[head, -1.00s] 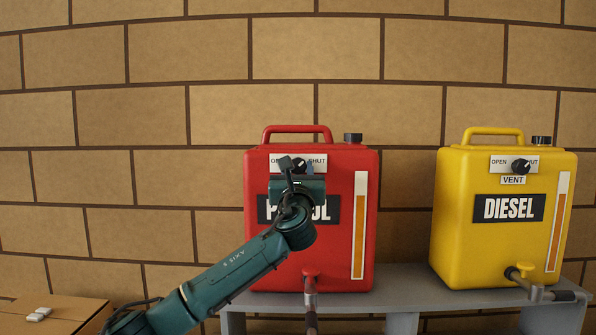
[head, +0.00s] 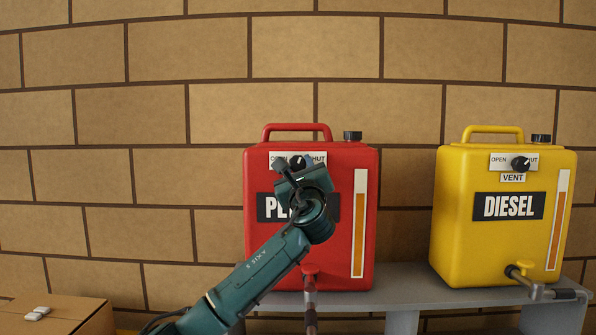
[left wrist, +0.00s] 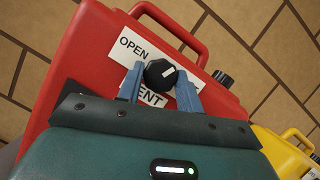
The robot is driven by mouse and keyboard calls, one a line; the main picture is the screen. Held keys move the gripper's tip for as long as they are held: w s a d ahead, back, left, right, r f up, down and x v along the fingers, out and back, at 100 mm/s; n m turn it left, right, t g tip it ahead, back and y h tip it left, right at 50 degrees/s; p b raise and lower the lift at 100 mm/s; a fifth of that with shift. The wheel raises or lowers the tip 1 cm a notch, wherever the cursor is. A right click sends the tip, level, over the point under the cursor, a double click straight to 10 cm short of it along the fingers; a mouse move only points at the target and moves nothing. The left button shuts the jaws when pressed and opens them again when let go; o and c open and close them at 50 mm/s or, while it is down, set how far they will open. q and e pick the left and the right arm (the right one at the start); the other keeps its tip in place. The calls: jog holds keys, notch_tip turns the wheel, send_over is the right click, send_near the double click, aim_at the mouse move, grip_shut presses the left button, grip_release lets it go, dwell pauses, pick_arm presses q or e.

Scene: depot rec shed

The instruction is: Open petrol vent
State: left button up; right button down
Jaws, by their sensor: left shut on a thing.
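The red petrol can (head: 350,160) stands on a grey bench, its PETROL label partly hidden by my left arm. Its black vent knob (left wrist: 160,74) sits on a white plate with OPEN at the left and SHUT at the right; it also shows in the head view (head: 298,162). My left gripper (left wrist: 160,80) is shut on the vent knob, with one blue finger on each side. The gripper is tilted in the head view (head: 296,164). The knob's white mark points roughly towards the can's top, between the two words. My right gripper is not in view.
A yellow diesel can (head: 480,245) with its own vent knob (head: 520,164) stands to the right on the grey bench (head: 400,298). Taps stick out from the front of both cans. A cardboard box (head: 75,312) is at the lower left. A brick-patterned wall is behind.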

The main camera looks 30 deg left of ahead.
pick_arm(q)
jog(key=n+g, duration=0.1)
jog(key=n, duration=0.1)
jog(key=n+y, duration=0.1)
jog(key=n, duration=0.1)
jog(key=shift+d+g, duration=0.15)
jog(key=shift+g, duration=0.25)
jog(key=n+g, duration=0.1)
jog(key=n, duration=0.2)
jog(key=shift+w+r+n+g, duration=0.1)
jog(key=shift+n+g, duration=0.2)
jog(key=n+g, duration=0.1)
jog(key=n, duration=0.3)
jog(key=shift+r+g+p, duration=0.15)
jog(key=shift+g+p, duration=0.2)
jog(key=shift+g, duration=0.05)
jog(key=n, duration=0.3)
jog(key=shift+g+p, duration=0.4)
jog(key=shift+n, duration=0.6)
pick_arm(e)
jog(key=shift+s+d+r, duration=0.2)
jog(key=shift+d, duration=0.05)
pick_arm(q)
jog(key=shift+h, duration=0.3)
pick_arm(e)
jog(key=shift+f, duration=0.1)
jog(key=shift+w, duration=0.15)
